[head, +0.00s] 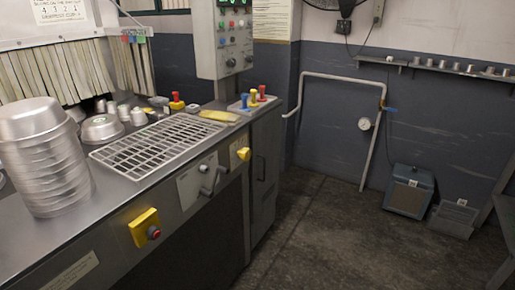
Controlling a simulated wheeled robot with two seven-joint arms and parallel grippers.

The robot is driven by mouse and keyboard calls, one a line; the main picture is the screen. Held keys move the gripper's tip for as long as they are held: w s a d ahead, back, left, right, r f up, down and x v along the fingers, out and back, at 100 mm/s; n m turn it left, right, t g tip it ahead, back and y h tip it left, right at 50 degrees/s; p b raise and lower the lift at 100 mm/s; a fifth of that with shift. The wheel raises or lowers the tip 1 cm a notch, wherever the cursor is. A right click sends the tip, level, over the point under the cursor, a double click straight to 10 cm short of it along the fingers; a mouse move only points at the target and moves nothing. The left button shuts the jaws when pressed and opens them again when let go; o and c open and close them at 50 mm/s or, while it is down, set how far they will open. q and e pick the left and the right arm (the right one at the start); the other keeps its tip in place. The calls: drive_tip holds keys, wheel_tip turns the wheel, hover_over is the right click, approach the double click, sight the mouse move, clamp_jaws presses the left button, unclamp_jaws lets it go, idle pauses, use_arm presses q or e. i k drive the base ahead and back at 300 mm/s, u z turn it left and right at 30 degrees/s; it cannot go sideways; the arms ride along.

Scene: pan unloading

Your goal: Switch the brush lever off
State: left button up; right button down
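Two small grey lever handles (209,186) stick out of the machine's front panel, beside a pale label plate (190,187). Several small knobs stand on the machine top: a red and yellow one (177,104) behind the grate, and a blue one (244,101), a yellow one (253,98) and a red one (262,92) on a pale plate at the right. I cannot tell which of these is the brush lever, and no label is readable. Neither of my grippers is in view.
A tall stack of metal pans (42,160) stands at the left, beside a metal grate (160,145). A yellow box with a red button (145,228) and a yellow switch (243,153) jut from the front. A control box (232,40) hangs above.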

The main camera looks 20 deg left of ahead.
sight(206, 192)
drive_tip(key=i, duration=1.3)
drive_tip(key=u, duration=1.6)
